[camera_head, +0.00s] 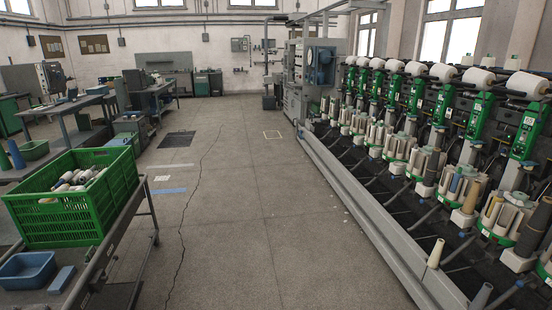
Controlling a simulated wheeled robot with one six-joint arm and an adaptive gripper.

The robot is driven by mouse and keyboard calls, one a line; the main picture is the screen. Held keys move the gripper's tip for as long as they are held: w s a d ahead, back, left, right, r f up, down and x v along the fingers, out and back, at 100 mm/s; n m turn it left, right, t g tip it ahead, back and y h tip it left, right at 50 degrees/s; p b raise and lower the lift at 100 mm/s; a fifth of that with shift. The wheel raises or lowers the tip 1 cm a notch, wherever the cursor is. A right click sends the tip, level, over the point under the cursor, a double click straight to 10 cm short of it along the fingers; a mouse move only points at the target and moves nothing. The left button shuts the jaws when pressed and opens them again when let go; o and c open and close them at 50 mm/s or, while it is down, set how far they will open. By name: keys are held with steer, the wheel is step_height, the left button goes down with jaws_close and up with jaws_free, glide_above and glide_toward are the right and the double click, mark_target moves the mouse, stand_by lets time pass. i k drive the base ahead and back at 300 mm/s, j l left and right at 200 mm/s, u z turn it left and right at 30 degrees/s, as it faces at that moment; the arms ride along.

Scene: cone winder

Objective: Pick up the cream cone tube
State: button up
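A cream cone tube (435,253) shows at the lower right, in front of the cone winder. It is narrow at the top and wider at the base, and leans slightly to the right. It appears to be at the winder's grey front rail (372,222); what bears it is not clear. A dark grey tube (481,296) is nearer to me, to its lower right, partly cut by the bottom edge. My gripper is not in view.
The cone winder (420,150), with several green heads and white packages, runs along the right. A green crate (70,215) of bobbins and a blue tray (27,268) sit on a cart at the left. The grey floor (240,210) between is clear.

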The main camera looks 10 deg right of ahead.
mark_target(434, 260)
steer(key=i+z, duration=0.2)
steer(key=i, duration=0.4)
steer(key=i+z, duration=0.15)
steer(key=i, duration=0.45)
steer(key=i+j+z, duration=0.2)
steer(key=i, duration=0.35)
steer(key=i+l+z, duration=0.2)
steer(key=i+z, duration=0.2)
steer(key=i, duration=0.3)
steer(key=i+z, duration=0.4)
steer(key=i, duration=0.35)
